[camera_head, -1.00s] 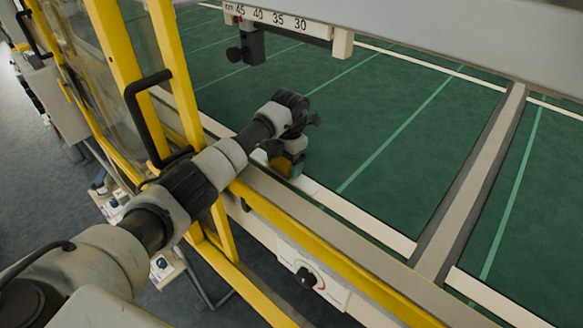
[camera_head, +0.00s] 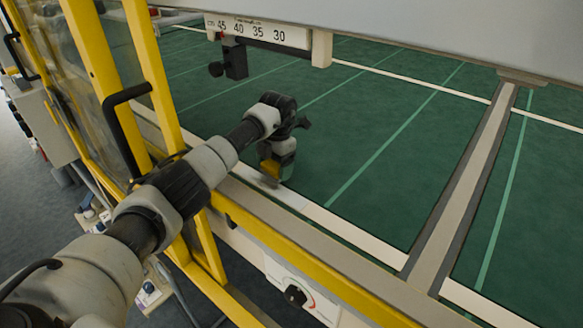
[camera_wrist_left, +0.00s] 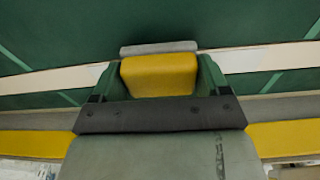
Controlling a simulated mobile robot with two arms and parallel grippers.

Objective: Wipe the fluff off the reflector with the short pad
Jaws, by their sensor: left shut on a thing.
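My left gripper (camera_head: 276,167) points down over the pale rail along the near edge of the green floor. It is shut on the short pad (camera_head: 270,167), a yellow block with a grey face. In the left wrist view the pad (camera_wrist_left: 158,75) sits between the green fingers, its grey face at the far side. The pad is at the rail; I cannot tell whether it touches. A whiter strip on the rail, seemingly the reflector (camera_head: 292,198), shows right of the pad; the pad and gripper hide part of it. I cannot make out any fluff. My right gripper is not in view.
A yellow frame with a black handle (camera_head: 127,94) stands close to my left arm. A yellow beam (camera_head: 300,263) runs on the near side of the rail. A scale bar (camera_head: 258,31) hangs above, and a grey crossbar (camera_head: 462,190) lies to the right. The green surface is clear.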

